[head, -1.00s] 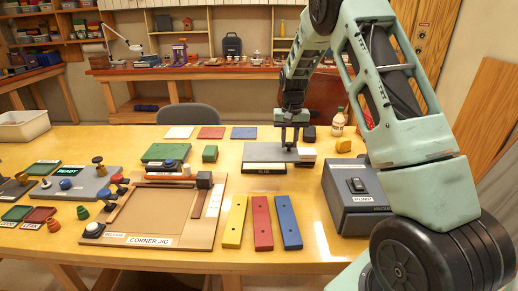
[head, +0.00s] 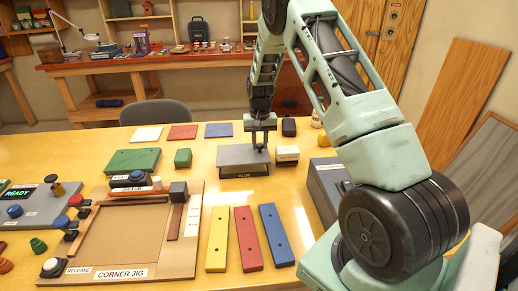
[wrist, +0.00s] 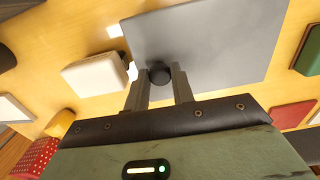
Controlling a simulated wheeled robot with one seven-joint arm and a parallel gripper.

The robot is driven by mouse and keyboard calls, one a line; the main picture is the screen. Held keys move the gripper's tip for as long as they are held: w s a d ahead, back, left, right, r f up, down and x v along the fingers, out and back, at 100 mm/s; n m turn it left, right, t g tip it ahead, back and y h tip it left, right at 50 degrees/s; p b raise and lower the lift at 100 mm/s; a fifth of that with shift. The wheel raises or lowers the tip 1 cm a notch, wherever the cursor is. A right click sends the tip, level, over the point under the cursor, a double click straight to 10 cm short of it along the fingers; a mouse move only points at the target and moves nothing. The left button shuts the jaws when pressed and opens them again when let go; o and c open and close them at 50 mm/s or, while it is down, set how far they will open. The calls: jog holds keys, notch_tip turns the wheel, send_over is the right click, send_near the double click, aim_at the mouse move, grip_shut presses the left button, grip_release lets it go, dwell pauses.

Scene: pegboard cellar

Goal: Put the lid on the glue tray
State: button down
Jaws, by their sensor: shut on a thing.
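The lid is a flat grey plate (head: 240,154) with a dark round knob (wrist: 159,74). It lies over the glue tray, whose front carries a GLUE label (head: 244,175); the lid hides the tray's inside. I cannot tell whether the lid rests fully on the rim or is slightly above it. My gripper (head: 261,143) points down over the right part of the plate. In the wrist view my gripper (wrist: 160,82) has its fingers on either side of the knob and is shut on it.
A white block (head: 287,153) stands close to the tray's right side. A dark grey machine (head: 325,180) is further right. Yellow (head: 217,238), red (head: 248,238) and blue (head: 276,234) strips lie in front. The corner jig (head: 120,272) is at left, a green block (head: 183,157) nearer the tray.

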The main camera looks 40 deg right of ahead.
jog(key=shift+f+p, duration=0.3)
jog(key=shift+f, duration=1.25)
jog(key=shift+f, duration=0.2)
jog(key=c, duration=1.2)
grip_release()
